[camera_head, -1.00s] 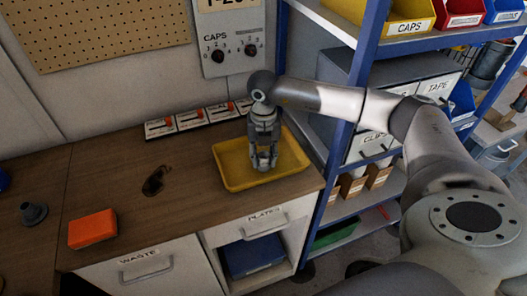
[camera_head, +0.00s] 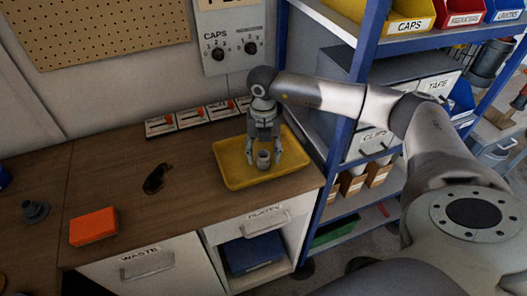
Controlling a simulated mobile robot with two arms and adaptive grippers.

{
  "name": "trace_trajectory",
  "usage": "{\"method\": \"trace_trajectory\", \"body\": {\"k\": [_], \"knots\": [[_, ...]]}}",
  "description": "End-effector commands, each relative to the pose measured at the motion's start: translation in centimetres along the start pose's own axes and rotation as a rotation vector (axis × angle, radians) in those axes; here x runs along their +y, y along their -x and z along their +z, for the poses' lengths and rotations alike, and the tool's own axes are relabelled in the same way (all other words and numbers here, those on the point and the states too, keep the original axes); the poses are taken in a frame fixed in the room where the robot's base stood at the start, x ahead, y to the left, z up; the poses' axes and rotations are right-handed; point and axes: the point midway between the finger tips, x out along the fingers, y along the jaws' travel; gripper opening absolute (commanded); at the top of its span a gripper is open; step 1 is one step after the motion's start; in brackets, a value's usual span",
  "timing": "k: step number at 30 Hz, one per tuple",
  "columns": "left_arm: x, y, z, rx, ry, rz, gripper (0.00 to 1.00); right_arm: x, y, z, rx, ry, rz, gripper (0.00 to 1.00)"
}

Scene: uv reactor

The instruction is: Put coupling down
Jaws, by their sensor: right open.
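The coupling (camera_head: 263,160) is a small grey cylinder. It stands in the yellow tray (camera_head: 236,181) on the wooden counter. My right gripper (camera_head: 264,158) is above the tray with its fingers spread on either side of the coupling, open. Whether a finger touches the coupling is too small to tell. My left gripper is out of view.
An orange block (camera_head: 93,227) and a grey flanged part (camera_head: 34,211) lie on the counter at the left. A dark object (camera_head: 155,178) lies between them and the tray. A blue-framed shelf (camera_head: 340,130) stands close to the tray's right.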

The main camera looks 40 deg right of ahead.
Motion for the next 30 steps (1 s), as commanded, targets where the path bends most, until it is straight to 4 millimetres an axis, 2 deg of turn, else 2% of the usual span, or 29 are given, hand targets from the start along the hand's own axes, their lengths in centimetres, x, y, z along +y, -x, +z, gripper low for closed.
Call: {"method": "trace_trajectory", "body": {"k": [1, 6, 15, 21, 30], "knots": [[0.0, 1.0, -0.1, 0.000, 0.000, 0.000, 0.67, 0.0, 1.4, 0.0, -0.001, 0.000, 0.001, 0.54], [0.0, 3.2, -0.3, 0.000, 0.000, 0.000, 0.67, 0.0, 4.7, 0.1, -0.002, 0.000, 0.002, 0.54], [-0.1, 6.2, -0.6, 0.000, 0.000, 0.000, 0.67, 0.0, 9.7, 0.0, -0.001, 0.000, 0.001, 0.54], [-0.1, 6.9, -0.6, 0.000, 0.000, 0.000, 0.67, 0.0, 11.1, 0.0, 0.000, 0.000, 0.000, 0.54], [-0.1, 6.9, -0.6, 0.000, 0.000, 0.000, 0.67, 0.0, 11.2, 0.0, 0.000, 0.000, 0.000, 0.54]]}}
